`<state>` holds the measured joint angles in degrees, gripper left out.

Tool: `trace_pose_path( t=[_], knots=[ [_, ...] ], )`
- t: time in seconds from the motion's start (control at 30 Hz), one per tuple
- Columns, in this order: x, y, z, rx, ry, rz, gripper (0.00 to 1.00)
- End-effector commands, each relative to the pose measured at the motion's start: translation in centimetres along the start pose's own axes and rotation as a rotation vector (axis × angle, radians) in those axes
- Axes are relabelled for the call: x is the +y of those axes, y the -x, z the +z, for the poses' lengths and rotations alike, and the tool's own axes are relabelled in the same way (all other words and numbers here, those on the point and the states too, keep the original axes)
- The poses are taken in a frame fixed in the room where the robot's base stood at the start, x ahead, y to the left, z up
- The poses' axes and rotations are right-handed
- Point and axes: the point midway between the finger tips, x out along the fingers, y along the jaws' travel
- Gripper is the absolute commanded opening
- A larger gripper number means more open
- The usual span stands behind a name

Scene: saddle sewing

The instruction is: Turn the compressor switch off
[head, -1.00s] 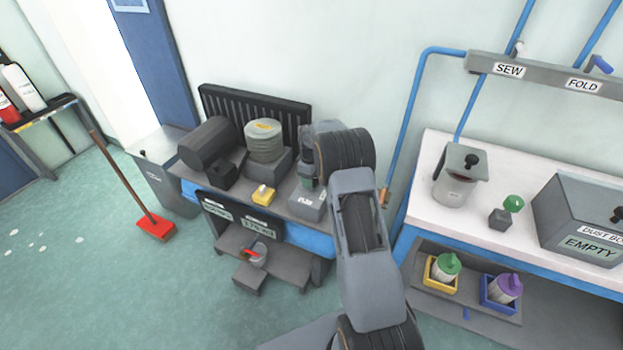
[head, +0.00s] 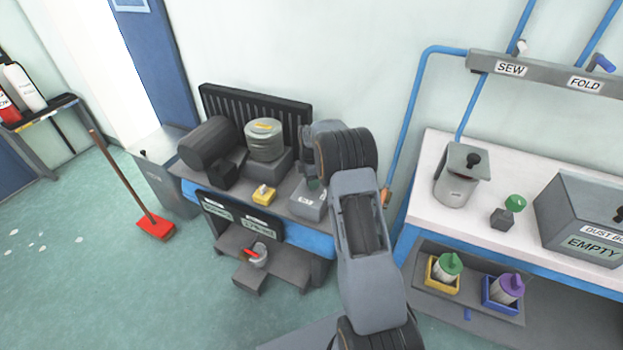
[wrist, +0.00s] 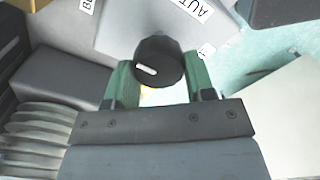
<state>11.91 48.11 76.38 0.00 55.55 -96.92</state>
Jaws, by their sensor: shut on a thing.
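The compressor switch is a round black knob (wrist: 160,62) with a short white mark that lies left of its middle in the wrist view. It sits on a grey switch box (wrist: 150,18), which also shows on the bench in the head view (head: 307,203). One label on the box reads AUTO; another is cut off after a B, and a small third one is unreadable. My gripper (wrist: 160,82) has its green fingers on both sides of the knob and is shut on it. In the head view my arm hides most of the gripper and the knob.
A white-topped table (head: 435,155) stands to the right.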

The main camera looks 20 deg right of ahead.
Motion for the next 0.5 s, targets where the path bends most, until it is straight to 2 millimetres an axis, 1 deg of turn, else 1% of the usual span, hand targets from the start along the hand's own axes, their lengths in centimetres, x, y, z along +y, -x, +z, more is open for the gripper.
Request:
trace_pose_path(
  t=[0.2, 0.5],
  knots=[
    [0.06, 0.13, 0.05, -0.001, 0.048, 0.004, 0.26],
    [0.07, 0.15, 0.05, -0.001, 0.061, 0.004, 0.26]
  ],
)
